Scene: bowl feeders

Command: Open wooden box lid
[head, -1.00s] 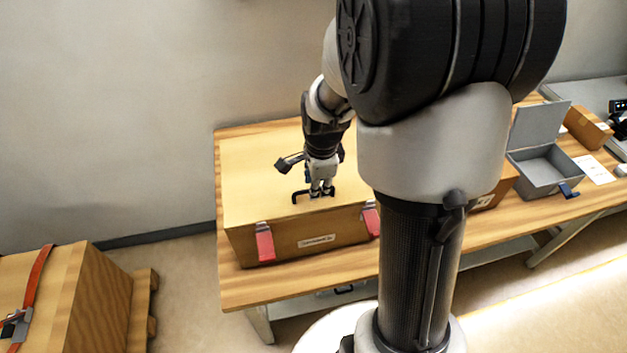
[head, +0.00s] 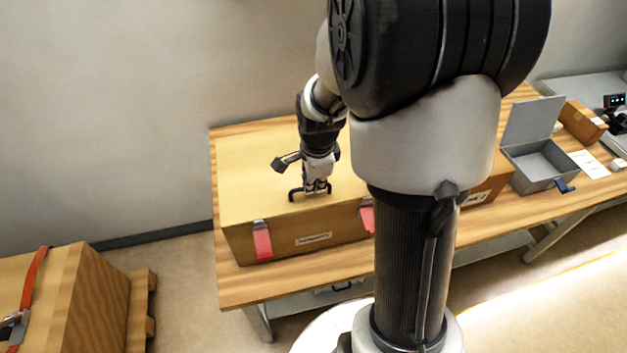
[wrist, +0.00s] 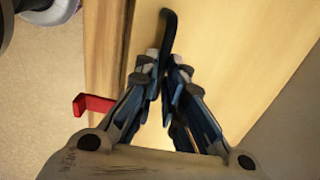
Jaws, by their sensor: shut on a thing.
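The wooden box (head: 290,242) stands on the table with its pale lid (head: 250,170) lying flat and closed. A black bar handle (head: 293,194) sits on the lid near its front edge. Two red latches (head: 262,240) hang on the box's front. My gripper (head: 318,190) points down at the lid and is shut on the handle. In the wrist view the gripper (wrist: 168,75) has its blue-grey fingers around the black handle (wrist: 169,30), which sticks out beyond them. One red latch (wrist: 92,103) shows left of the fingers. My arm hides the box's right end.
The box rests on a wooden table (head: 240,290). An open grey box (head: 540,165) and a smaller wooden box (head: 580,120) stand farther right. A strapped wooden crate (head: 90,300) is on a pallet at lower left. A wall is behind the table.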

